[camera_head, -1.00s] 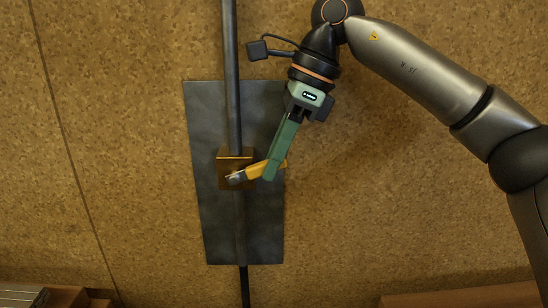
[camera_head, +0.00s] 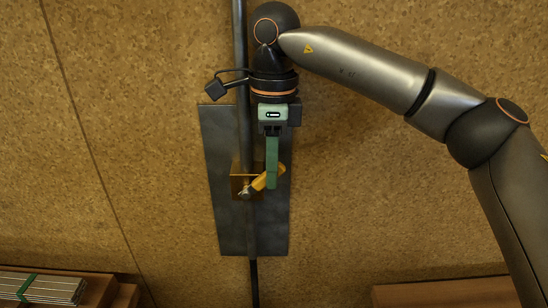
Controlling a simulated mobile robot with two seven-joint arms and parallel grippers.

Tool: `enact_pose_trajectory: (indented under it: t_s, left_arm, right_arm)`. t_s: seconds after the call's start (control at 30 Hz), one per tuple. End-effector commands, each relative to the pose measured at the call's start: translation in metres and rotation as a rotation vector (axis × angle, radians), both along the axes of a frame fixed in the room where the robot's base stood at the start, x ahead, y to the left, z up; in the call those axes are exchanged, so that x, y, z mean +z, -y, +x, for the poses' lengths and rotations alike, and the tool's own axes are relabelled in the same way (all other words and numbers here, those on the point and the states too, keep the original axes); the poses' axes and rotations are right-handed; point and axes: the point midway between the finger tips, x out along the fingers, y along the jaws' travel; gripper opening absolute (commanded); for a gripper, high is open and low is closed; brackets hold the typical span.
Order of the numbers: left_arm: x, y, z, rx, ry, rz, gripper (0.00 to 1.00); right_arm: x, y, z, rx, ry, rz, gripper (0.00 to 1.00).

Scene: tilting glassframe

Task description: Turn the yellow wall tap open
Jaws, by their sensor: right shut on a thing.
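The yellow tap handle (camera_head: 259,185) sits on a brass-coloured valve block (camera_head: 237,187) on a vertical grey pipe. The handle slants up to the right from its pivot. A dark metal plate (camera_head: 222,225) is on the wall behind it. My right gripper (camera_head: 271,183) comes down from above with its green fingers shut on the outer part of the handle. The fingers hide part of the handle, and its tip shows just to their right. My left gripper is not in view.
The pipe (camera_head: 240,60) runs up past my right wrist and down below the plate. A brown ledge (camera_head: 440,292) is at the bottom right. A strapped bundle (camera_head: 45,289) lies on brown boards at the bottom left. The cork-like wall is otherwise bare.

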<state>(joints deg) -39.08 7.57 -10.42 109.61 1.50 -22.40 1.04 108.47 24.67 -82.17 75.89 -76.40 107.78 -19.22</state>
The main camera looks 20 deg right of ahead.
Motion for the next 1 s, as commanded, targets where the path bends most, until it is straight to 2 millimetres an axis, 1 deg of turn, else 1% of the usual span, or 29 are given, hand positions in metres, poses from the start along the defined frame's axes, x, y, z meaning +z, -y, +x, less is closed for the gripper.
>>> enact_pose_trajectory:
  t_s: [0.23, 0.27, 0.5, 0.73, 0.83, 0.93, 1.0]
  left_arm:
    - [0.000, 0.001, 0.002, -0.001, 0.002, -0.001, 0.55]
    - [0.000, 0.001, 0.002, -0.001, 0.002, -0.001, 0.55]
    - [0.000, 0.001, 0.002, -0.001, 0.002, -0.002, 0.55]
    - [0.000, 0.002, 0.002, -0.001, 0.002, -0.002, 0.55]
    - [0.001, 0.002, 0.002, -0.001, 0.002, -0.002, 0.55]
    - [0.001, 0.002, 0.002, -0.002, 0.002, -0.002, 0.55]
    - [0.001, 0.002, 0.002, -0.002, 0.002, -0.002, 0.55]
  right_arm:
    - [-0.001, 0.000, 0.000, 0.000, 0.000, 0.001, 0.00]
    - [-0.001, 0.000, 0.000, 0.000, 0.000, 0.001, 0.23]
    - [-0.001, 0.000, 0.000, 0.000, 0.000, 0.001, 0.50]
    - [0.000, 0.000, 0.000, 0.000, 0.002, 0.002, 0.50]
    - [0.004, 0.000, 0.000, 0.000, 0.002, 0.002, 0.50]
    - [0.016, 0.000, 0.001, 0.000, 0.004, 0.003, 0.50]
    - [0.030, 0.000, 0.000, 0.000, 0.004, 0.003, 0.50]
